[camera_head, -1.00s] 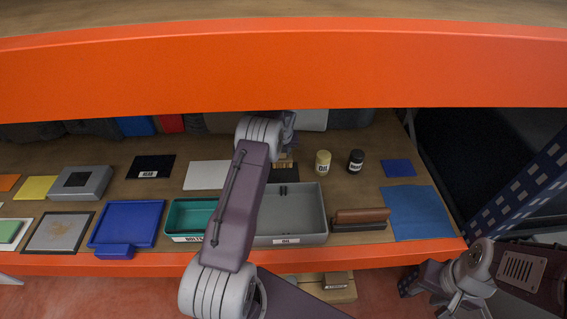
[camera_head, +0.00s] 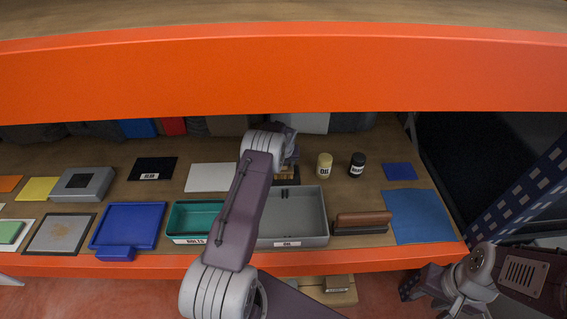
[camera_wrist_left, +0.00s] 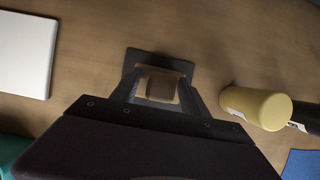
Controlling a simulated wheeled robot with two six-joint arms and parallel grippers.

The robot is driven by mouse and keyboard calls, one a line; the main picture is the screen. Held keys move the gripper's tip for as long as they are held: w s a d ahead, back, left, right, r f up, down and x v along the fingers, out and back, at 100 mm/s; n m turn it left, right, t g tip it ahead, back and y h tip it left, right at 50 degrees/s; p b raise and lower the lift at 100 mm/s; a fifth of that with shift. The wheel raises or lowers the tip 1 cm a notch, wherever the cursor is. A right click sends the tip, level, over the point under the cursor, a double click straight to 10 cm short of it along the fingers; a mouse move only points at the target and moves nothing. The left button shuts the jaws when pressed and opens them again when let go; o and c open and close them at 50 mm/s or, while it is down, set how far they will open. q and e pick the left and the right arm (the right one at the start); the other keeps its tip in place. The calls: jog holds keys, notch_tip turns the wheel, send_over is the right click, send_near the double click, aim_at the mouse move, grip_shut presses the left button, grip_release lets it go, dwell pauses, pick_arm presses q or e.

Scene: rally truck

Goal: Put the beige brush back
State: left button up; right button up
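The beige brush (camera_wrist_left: 160,84) is a tan block with a brown top, seen between the two fingers of my left gripper (camera_wrist_left: 160,92) in the left wrist view. The fingers appear to press on its sides. It is over or on a small dark mat (camera_wrist_left: 163,60); whether it touches the mat is unclear. In the head view my left arm hides most of this, and only a bit of the beige brush (camera_head: 287,173) shows beside it. My right gripper (camera_head: 460,306) hangs low at the bottom right, away from the shelf; its fingers are not clear.
A cream jar (camera_head: 324,166) and a black jar (camera_head: 357,165) stand right of the mat. A grey bin (camera_head: 305,220), a green bin (camera_head: 184,230) and a brown brush (camera_head: 362,222) line the front. An orange beam (camera_head: 280,68) crosses above the shelf.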

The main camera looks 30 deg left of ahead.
pick_arm(q)
jog(key=shift+r, duration=0.15)
jog(key=v, duration=0.9)
jog(key=shift+s+a, duration=0.1)
jog(key=shift+s, duration=0.05)
